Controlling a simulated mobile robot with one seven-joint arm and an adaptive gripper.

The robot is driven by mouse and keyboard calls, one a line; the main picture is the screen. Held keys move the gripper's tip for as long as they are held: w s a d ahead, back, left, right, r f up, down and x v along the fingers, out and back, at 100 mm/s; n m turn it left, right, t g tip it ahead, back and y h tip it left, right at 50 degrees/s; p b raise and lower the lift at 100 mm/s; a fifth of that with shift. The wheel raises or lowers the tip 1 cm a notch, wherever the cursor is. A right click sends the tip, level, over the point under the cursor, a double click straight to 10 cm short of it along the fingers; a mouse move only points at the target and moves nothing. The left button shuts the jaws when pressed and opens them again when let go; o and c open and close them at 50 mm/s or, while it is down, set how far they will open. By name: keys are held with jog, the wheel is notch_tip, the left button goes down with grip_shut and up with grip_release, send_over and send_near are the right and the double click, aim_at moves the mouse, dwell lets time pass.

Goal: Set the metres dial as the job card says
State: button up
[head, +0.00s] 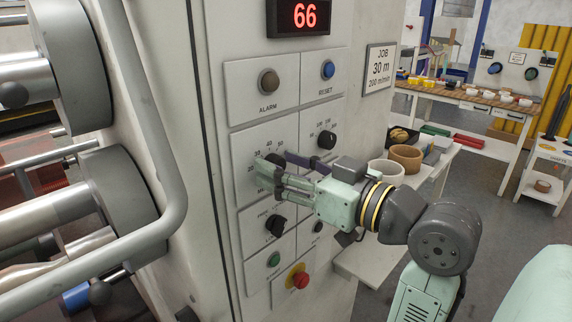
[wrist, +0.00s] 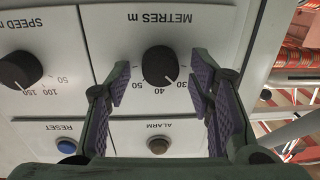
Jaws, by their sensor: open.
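The black metres dial (wrist: 160,66) sits on the white panel, upside down in the wrist view, with printed numbers 30, 40 and 50 beside it. Its pointer mark seems to lie near 30 to 40; I cannot read it exactly. My gripper (wrist: 160,88) is open, with one purple-padded finger on each side of the dial and gaps to it. In the head view my gripper (head: 268,175) is at the panel and hides most of this dial. The job card (head: 379,68) reads JOB, 30 m, 200 m/min.
The speed dial (wrist: 20,70) is beside the metres dial. The alarm button (head: 268,82) and blue reset button (head: 328,70) are above. A selector knob (head: 276,224) and red stop button (head: 298,278) are below.

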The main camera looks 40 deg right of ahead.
grip_shut()
jog(key=shift+m, duration=0.5)
grip_release()
dwell(0.4)
jog(key=s+d, duration=0.1)
jog(key=s, duration=1.1)
jog(key=shift+d, duration=0.35)
